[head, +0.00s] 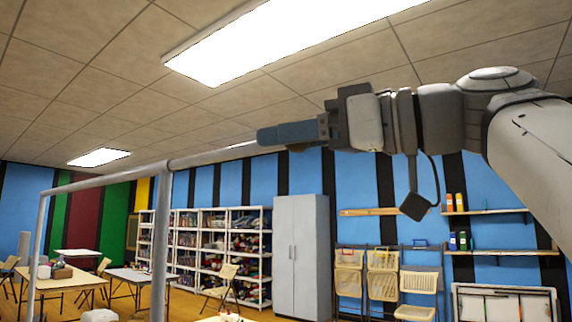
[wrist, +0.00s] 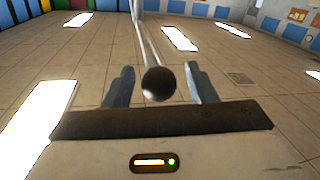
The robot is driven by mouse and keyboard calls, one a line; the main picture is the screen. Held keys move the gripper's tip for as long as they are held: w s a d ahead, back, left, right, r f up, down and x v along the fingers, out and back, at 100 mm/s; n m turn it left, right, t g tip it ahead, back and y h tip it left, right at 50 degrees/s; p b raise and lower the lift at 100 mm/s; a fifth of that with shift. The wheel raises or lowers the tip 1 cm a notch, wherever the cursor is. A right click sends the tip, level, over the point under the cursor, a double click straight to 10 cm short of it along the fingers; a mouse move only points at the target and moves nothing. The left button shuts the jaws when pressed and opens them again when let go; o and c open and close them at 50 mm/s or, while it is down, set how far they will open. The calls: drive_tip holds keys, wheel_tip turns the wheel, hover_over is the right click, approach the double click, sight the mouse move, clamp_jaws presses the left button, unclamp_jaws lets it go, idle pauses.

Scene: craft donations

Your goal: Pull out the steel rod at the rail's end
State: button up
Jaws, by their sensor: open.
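The rail (head: 105,180) is a pale grey bar running level high across the left of the head view, borne by upright posts. A dark round knob (wrist: 159,84) faces me in the wrist view, and the thin steel rod (wrist: 149,50) runs away behind it. My gripper (wrist: 159,72) is open, with one finger on each side of the knob and visible gaps between. In the head view my gripper (head: 262,136) reaches left to the rail's end, and its fingers mostly hide the knob and rod there.
The ceiling with a long light panel (head: 270,42) is close above my arm. A grey cabinet (head: 302,252), white shelves (head: 232,210) and folding chairs (head: 382,275) stand along the far wall. Tables (head: 58,282) stand at lower left. Air around the gripper looks clear.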

drive_tip(key=v, duration=0.7)
drive_tip(key=shift+d+b, duration=0.3)
drive_tip(key=shift+d, duration=0.05)
idle(0.5)
drive_tip(key=w+d+f+m+h+p, duration=0.1)
drive_tip(key=w+f+m+h, duration=0.4)
drive_tip(key=f, duration=0.8)
drive_tip(key=w+d+f+m+h+p, duration=0.1)
drive_tip(key=w+f+m+h+p, duration=0.1)
drive_tip(key=w+f+m, duration=0.8)
drive_tip(key=s+d+f+g+h, duration=0.1)
drive_tip(key=s+f+g+h, duration=0.1)
drive_tip(key=f, duration=0.9)
drive_tip(key=s+d+f+g+h+p, duration=0.1)
drive_tip(key=s+f+h, duration=0.3)
drive_tip(key=s+f, duration=0.3)
drive_tip(key=s+d+f+g+h+p, duration=0.1)
drive_tip(key=s+d+f+g+h, duration=0.1)
drive_tip(key=f, duration=1.3)
drive_tip(key=s+h, duration=0.1)
drive_tip(key=s, duration=0.1)
drive_tip(key=shift+s+f+g, duration=0.2)
drive_tip(key=shift+s+g, duration=0.1)
drive_tip(key=shift+s, duration=0.1)
